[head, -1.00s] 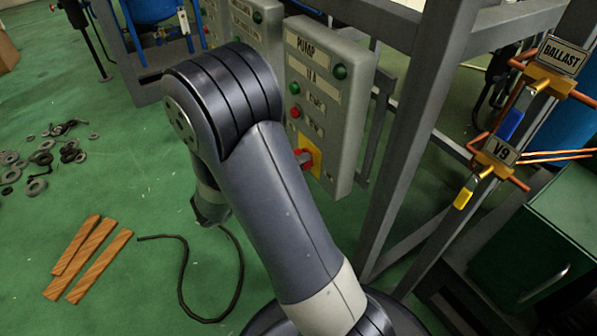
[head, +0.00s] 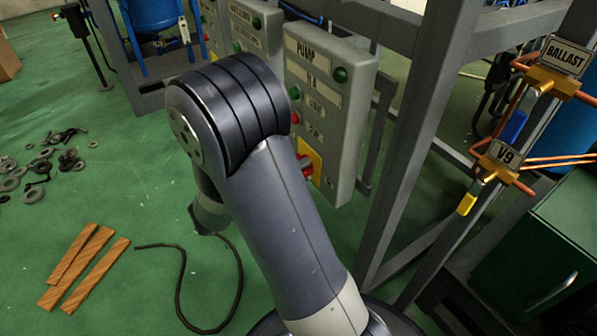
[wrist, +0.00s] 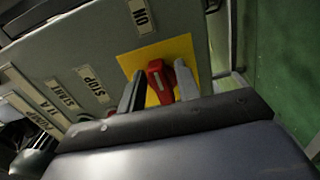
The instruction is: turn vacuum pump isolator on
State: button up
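The pump isolator is a red rotary handle (head: 306,166) on a yellow plate (head: 313,152), low on the grey pump panel (head: 325,75). In the wrist view the red handle (wrist: 160,80) stands out from the yellow plate (wrist: 186,50), with an ON label (wrist: 141,15) beside the plate. My gripper (wrist: 160,84) is open, with one finger on each side of the handle. Yellow shows between the left finger and the handle; contact on the right side is unclear.
START (wrist: 60,94) and STOP (wrist: 93,84) labels sit on the same panel. A grey frame post (head: 415,150) stands right of it, with the V9 valve (head: 505,155) beyond. Wooden strips (head: 85,265) and a black cable (head: 180,280) lie on the green floor.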

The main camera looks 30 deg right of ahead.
jog(key=shift+o, duration=0.5)
jog(key=a+p, duration=0.2)
jog(key=a, duration=0.8)
jog(key=shift+s+a+p, duration=0.2)
jog(key=shift+a+p, duration=0.1)
jog(key=shift+a, duration=0.1)
jog(key=d+b, duration=0.2)
jog(key=d, duration=0.8)
jog(key=shift+w+d, duration=0.2)
jog(key=shift+d, duration=0.2)
